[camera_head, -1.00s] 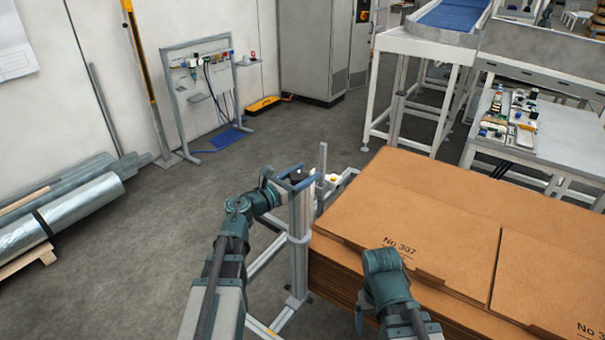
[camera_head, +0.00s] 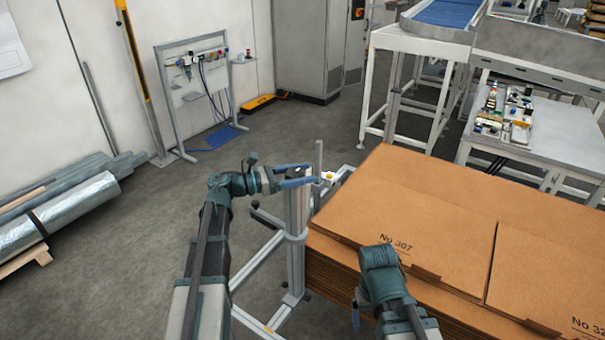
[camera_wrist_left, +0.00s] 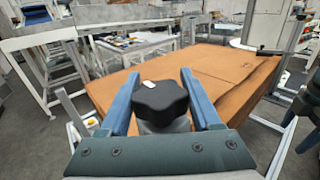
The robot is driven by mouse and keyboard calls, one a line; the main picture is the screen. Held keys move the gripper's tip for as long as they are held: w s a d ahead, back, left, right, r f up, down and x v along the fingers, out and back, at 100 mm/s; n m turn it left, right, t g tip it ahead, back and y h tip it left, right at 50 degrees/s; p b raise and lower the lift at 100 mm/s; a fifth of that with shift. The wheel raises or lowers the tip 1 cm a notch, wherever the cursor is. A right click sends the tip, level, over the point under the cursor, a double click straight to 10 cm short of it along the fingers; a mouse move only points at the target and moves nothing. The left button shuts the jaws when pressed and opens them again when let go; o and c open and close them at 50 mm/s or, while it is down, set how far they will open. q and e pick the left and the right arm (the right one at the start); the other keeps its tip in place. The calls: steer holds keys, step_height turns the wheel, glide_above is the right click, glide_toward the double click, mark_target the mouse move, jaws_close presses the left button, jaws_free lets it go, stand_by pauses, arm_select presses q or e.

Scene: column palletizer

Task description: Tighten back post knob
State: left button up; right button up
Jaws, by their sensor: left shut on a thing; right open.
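The back post knob (camera_wrist_left: 160,100) is black and lobed, with a small white mark on top. It sits on top of a grey metal post (camera_head: 297,215), beside the stack of cardboard. My left gripper (camera_head: 314,173) reaches in from the left and is shut on the knob, one blue finger on each side. In the left wrist view the knob lies between the two fingers, close to the palm. In the head view the fingers partly hide it. My right gripper (camera_head: 356,312) is open, low over the near left edge of the cardboard; its fingers are mostly hidden by the wrist.
A stack of brown cardboard sheets (camera_head: 440,215) stands right of the post. A thinner upright rod (camera_head: 319,160) rises just behind the knob. A table with small parts (camera_head: 565,140) and a conveyor (camera_head: 445,15) stand behind. The floor to the left is clear up to the wrapped rolls (camera_head: 60,210).

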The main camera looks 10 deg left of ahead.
stand_by(0.3)
arm_select(q)
steer(key=o, duration=1.4)
steer(key=shift+c, duration=0.2)
steer(key=v, duration=1.3)
steer(key=shift+s+a, duration=0.15)
steer(key=shift+a, duration=0.2)
steer(key=x, duration=1.3)
steer(key=shift+d, duration=0.4)
steer(key=shift+a, duration=0.15)
